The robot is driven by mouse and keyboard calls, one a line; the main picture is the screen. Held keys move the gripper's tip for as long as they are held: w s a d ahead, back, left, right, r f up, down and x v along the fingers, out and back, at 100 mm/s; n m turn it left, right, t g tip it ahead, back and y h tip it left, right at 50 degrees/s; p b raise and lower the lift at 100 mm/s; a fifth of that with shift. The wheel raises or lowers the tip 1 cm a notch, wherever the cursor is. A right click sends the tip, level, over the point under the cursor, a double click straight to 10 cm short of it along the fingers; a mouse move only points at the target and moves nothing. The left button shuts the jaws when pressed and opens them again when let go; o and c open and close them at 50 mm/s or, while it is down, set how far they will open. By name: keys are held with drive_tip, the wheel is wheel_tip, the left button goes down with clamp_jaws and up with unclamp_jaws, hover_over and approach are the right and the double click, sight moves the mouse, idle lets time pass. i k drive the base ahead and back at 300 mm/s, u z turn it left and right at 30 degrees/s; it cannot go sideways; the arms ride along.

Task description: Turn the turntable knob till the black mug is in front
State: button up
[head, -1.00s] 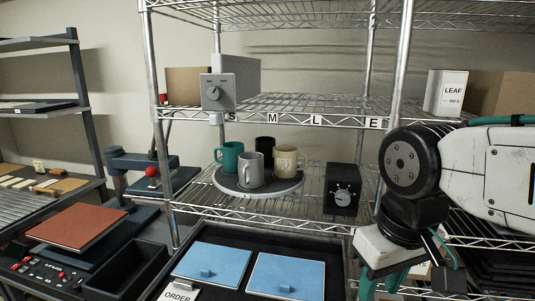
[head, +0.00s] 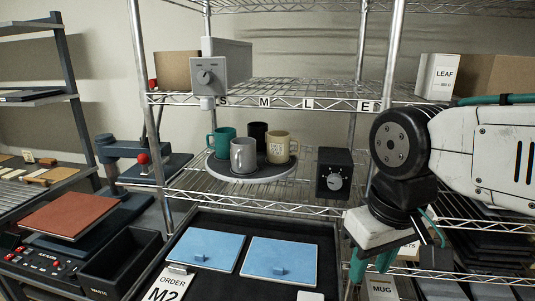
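A round grey turntable (head: 250,176) stands on the middle wire shelf and bears mugs. A grey mug (head: 243,155) is in front, a teal mug (head: 222,141) at the left, a cream mug (head: 280,147) at the right. The black mug (head: 258,135) is at the back, partly hidden by the others. A black box with a round dial knob (head: 334,183) stands right of the turntable, apart from it. My gripper (head: 370,268) has teal fingers pointing down, below and right of the knob and not touching it. The fingers look apart with nothing between them.
A grey box with another knob (head: 206,77) is on the shelf above. A steel shelf post (head: 381,90) stands right of the knob box. Below are a black tray with two blue panels (head: 202,248) and an order card (head: 167,287). A red-topped press (head: 68,213) is at left.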

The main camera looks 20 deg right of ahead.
sight(334, 181)
drive_tip(key=z, duration=0.65)
drive_tip(key=k, duration=0.4)
drive_tip(key=z, duration=0.8)
